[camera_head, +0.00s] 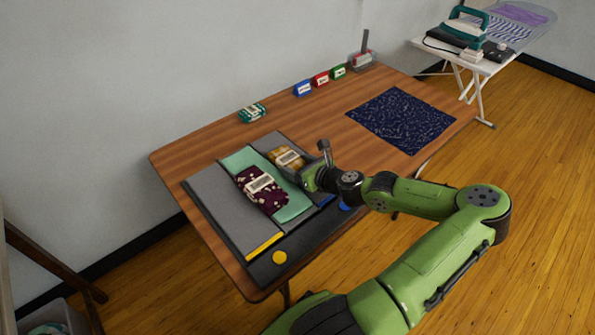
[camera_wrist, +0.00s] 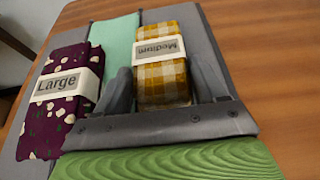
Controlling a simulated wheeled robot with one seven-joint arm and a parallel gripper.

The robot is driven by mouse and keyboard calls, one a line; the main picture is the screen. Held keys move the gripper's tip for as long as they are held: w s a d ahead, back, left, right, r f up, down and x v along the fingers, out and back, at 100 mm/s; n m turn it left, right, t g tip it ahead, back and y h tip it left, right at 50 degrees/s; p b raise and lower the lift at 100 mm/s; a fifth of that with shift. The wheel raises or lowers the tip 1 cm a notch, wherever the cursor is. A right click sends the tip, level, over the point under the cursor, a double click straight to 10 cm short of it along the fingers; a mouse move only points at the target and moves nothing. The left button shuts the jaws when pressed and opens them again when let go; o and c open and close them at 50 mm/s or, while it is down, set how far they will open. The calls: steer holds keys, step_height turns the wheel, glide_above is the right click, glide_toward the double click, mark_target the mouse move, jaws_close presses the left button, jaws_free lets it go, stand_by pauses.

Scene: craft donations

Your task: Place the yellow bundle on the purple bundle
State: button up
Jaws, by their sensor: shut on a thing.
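The yellow checked bundle (camera_head: 285,158) has a white band and lies at the right side of the sorting mat. In the wrist view the yellow bundle (camera_wrist: 163,72) shows a band reading "Medium", and it sits between the two fingers of my gripper (camera_wrist: 164,85). My gripper (camera_head: 303,174) is shut on it. In the wrist view the purple bundle (camera_wrist: 68,98) has a band reading "Large". Nothing lies on top of it.
The grey sorting mat (camera_head: 215,195) lies on a wooden table (camera_head: 190,160). A teal bundle (camera_head: 252,112), small blue, red and green cards (camera_head: 320,79) and a dark blue cloth (camera_head: 405,118) are farther back. An ironing board (camera_head: 490,65) stands behind the table.

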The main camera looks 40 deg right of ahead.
steer(key=shift+r, duration=0.1)
steer(key=o, duration=1.1)
